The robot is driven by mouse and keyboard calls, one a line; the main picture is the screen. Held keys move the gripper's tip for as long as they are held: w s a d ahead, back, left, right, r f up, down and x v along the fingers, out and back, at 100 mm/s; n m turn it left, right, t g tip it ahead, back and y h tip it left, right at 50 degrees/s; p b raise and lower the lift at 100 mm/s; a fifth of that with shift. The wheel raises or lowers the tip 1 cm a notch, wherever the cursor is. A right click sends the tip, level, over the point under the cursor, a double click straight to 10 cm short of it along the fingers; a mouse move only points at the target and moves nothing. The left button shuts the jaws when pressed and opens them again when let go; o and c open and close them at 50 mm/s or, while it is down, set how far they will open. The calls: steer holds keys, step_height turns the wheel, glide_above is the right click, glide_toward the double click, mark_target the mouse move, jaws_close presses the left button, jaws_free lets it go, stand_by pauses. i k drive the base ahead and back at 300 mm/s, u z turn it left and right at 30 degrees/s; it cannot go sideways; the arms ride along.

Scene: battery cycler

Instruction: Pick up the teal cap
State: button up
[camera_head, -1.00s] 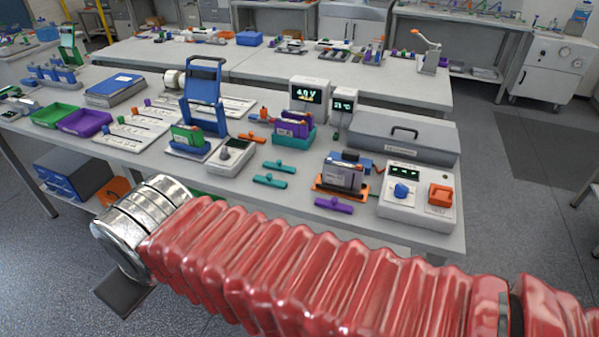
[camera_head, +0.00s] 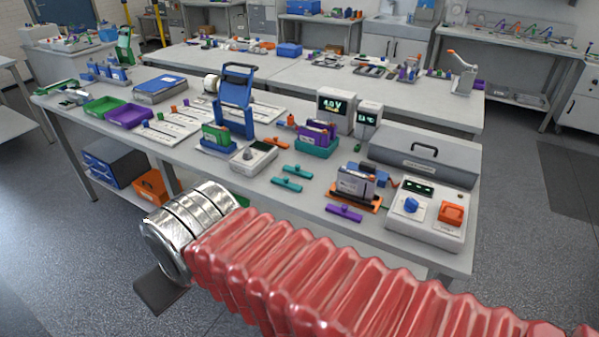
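Two teal bar-shaped pieces with raised knobs lie on the workbench: one nearer the back (camera_head: 298,171) and one nearer the front (camera_head: 286,185). Either may be the teal cap; I cannot tell which. Both lie flat, apart from each other, between a grey device and an orange-based battery holder. My arm, with red bellows and a metal cuff, crosses the foreground below and in front of the bench. A dark flat part (camera_head: 162,288) hangs under the cuff and may belong to my gripper. Its fingertips do not show clearly. Nothing of mine touches the teal pieces.
A purple bar (camera_head: 344,213) lies to the right, and the orange-based battery holder (camera_head: 356,188) stands behind it. A white cycler box (camera_head: 427,215) stands at the right front. A blue press (camera_head: 236,100) and grey device (camera_head: 254,156) stand left. The bench's front edge separates my arm from these.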

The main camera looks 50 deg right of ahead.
mark_target(296, 170)
steer(key=z, duration=0.65)
steer(key=i, duration=1.5)
